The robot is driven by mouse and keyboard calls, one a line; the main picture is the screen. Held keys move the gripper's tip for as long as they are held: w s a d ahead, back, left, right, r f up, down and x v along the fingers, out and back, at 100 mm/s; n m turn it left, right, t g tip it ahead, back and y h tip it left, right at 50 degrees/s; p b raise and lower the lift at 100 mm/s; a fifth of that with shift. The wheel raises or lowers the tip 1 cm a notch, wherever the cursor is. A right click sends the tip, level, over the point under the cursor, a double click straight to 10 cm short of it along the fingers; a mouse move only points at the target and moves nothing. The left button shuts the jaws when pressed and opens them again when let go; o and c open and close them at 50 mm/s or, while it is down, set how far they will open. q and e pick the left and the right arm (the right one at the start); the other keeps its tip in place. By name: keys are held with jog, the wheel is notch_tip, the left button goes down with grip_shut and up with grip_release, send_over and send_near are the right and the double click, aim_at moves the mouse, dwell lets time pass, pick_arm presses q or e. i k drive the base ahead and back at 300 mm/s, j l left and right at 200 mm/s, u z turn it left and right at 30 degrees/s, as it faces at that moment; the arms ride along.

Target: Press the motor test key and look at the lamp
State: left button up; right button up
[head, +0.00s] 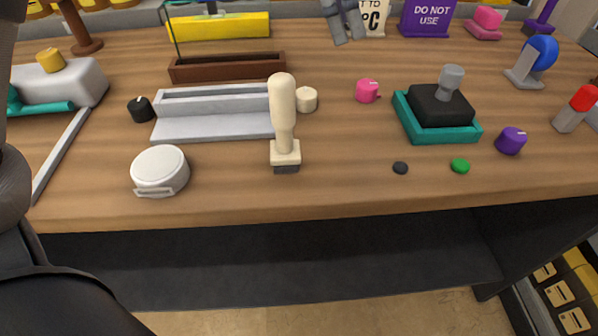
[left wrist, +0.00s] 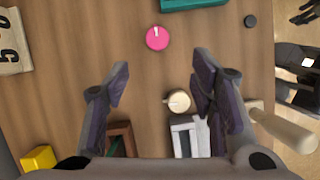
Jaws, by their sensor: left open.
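No key or lamp is plainly labelled. Small flat buttons, one green (head: 460,166) and one dark (head: 400,168), lie on the bench at front right; I cannot tell if either is the motor test key. A red-topped grey piece (head: 574,108) stands at the right edge; I cannot tell if it is the lamp. My left gripper (head: 342,20) is at the far middle of the bench in the head view. In the left wrist view its fingers (left wrist: 161,66) are apart and empty, above bare wood. Dark parts at that view's right edge may be my right gripper.
A cream-handled tool (head: 283,120) stands mid-bench beside a grey channel (head: 213,127). A pink knob (head: 367,91), a teal-based block (head: 448,137) and a purple knob (head: 511,141) are to its right. A white round lidded piece (head: 160,168) is at front left. The front middle is clear.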

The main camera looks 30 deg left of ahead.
aim_at(460, 166)
jog(key=k+l, duration=0.3)
jog(key=k, duration=0.15)
jog(key=k+l, duration=0.25)
jog(key=k, duration=0.15)
